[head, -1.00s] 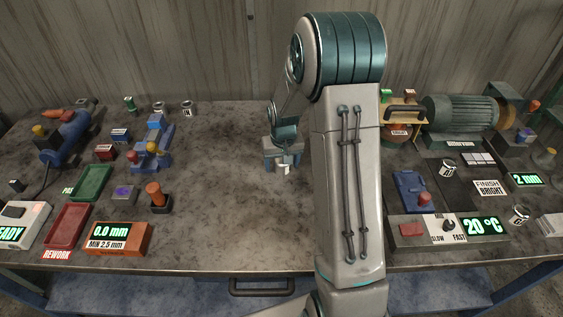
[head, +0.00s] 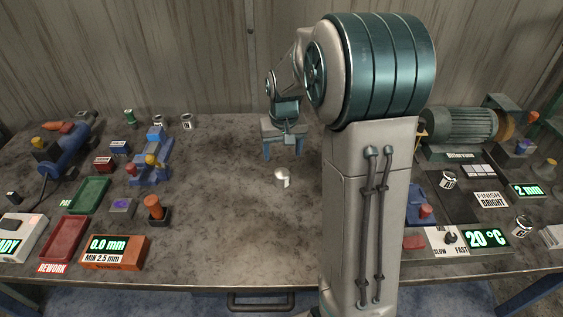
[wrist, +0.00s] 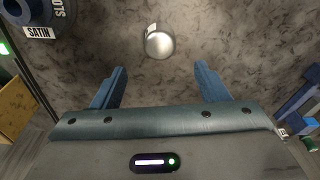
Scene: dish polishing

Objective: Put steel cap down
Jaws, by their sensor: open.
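The steel cap (head: 282,178) is a small shiny rounded piece, resting on the bare middle of the worktop (head: 235,215). The wrist view shows the cap (wrist: 159,43) just beyond the fingertips, roughly centred between them, with a pale patch on its edge. My gripper (head: 283,151) is open and empty, its two blue fingers spread apart. It is apart from the cap, on the far side of it in the head view. The gripper also shows in the wrist view (wrist: 161,70), with nothing between its fingers.
At left are a green tray (head: 86,195), a red tray (head: 63,238) and an orange gauge box (head: 114,252) reading 0.0 mm. At right are a motor grinder (head: 460,126) and a 20 °C display (head: 487,238). The worktop around the cap is clear.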

